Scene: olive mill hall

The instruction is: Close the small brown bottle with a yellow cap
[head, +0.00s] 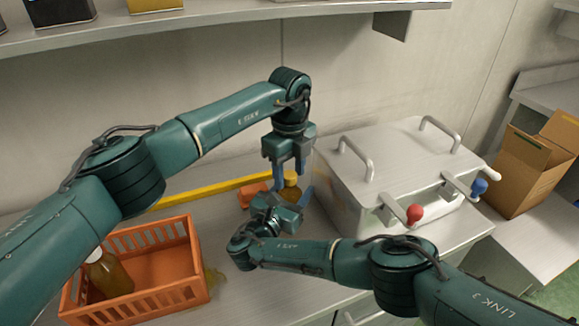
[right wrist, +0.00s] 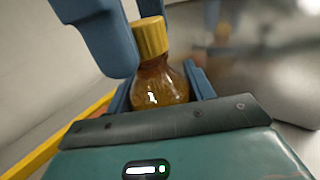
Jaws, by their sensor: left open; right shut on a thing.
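The small brown bottle (right wrist: 160,88) stands upright in the right wrist view, with the yellow cap (right wrist: 152,38) sitting on its neck. In the head view the cap (head: 291,179) shows just below my left gripper (head: 290,172), and the bottle is mostly hidden. My right gripper (right wrist: 160,92) is shut on the bottle's body, a finger on each side. My left gripper points down from above and is open. One of its blue fingers is close beside the cap in the right wrist view; I cannot tell whether it touches.
An orange crate (head: 140,304) holding a bottle (head: 110,275) stands at the front left. A small orange object (head: 250,194) lies left of the bottle. A metal machine (head: 400,165) with red and blue knobs stands close on the right. A yellow strip (head: 210,190) runs behind.

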